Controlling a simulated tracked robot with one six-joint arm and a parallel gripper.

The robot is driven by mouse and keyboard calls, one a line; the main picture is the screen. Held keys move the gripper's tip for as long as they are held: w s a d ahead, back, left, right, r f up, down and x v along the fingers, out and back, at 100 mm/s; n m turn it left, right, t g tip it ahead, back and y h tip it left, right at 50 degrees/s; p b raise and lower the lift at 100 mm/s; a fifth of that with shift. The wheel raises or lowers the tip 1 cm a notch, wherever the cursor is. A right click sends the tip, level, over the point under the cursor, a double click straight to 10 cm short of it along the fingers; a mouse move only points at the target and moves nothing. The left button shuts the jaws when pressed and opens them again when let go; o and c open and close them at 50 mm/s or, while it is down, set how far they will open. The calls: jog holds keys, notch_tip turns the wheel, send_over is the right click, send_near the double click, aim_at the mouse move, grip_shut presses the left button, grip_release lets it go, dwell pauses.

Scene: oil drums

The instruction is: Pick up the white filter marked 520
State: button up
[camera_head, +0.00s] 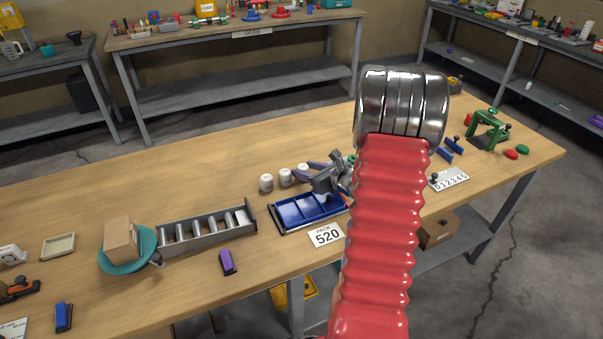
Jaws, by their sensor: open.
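Several small white filters stand in a short row on the wooden bench, just behind the blue tray: a left one (266,183), a middle one (285,177) and a right one (303,169). Their markings are too small to read. My gripper (321,159) is open, close to the right-hand filter and above the tray's back right side. I cannot tell whether it touches the filter. My red arm hides part of the bench to its right.
A grey rack with rollers (205,231) lies left of the tray, beside a teal dish (126,256) bearing a cardboard box (120,238). A purple block (227,262) lies in front. A numbered card (449,180) and green stand (487,130) are at right. Bench space behind the rack is clear.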

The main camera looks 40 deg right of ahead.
aim_at(302, 166)
jog(key=shift+x, duration=1.15)
jog(key=shift+c, duration=0.6)
jog(key=c, duration=0.7)
jog(key=shift+r, duration=0.1)
notch_tip(302, 166, up, 10)
jog(key=shift+f, duration=0.1)
